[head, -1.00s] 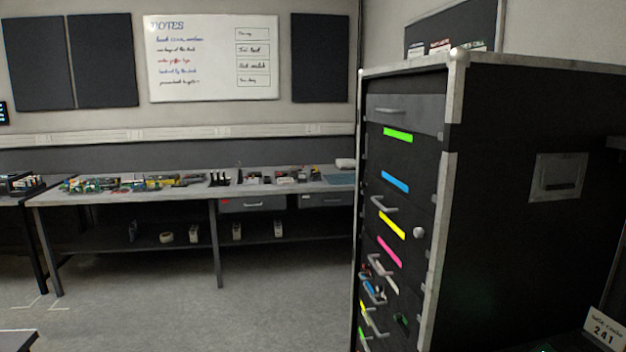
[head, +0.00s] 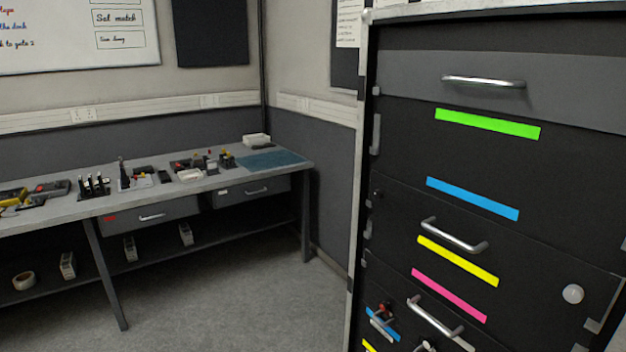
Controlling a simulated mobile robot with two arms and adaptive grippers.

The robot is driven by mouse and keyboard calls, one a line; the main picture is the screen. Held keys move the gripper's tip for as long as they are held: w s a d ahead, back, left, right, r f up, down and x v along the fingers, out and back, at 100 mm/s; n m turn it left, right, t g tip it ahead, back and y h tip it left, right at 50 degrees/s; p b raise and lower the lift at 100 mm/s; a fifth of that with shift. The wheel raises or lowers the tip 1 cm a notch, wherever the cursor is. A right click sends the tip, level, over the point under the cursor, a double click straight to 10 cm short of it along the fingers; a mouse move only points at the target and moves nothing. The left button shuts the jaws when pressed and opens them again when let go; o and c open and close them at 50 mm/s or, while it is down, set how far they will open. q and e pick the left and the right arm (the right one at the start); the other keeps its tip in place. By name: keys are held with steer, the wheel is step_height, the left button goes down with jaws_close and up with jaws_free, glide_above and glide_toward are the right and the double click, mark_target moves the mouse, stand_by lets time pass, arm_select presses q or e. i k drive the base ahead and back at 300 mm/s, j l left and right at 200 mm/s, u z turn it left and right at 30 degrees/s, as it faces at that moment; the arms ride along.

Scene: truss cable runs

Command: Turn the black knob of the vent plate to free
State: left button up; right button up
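The tall black rack (head: 480,160) fills the right of the head view, its front facing me. It has silver handles and green, blue, yellow and pink label strips. A pale round knob (head: 573,293) sits on its front at the lower right. Low on the rack, a small part with red and black on it (head: 384,312) shows near a blue strip; it is too small to identify. I cannot make out a black knob or vent plate for certain. Neither of my grippers is in view.
A long grey workbench (head: 225,183) with tools, drawers and a blue mat (head: 270,160) runs along the back wall at left. A roll of tape (head: 23,281) and small boxes stand on its lower shelf. The floor (head: 250,310) between bench and rack is clear.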

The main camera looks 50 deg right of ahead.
mark_target(377, 194)
steer(key=i+j+z, duration=0.1)
steer(key=i+z, duration=0.4)
steer(key=i+j+z, duration=0.3)
steer(key=i+z, duration=0.15)
steer(key=i+j+z, duration=0.5)
steer(key=k+l, duration=0.05)
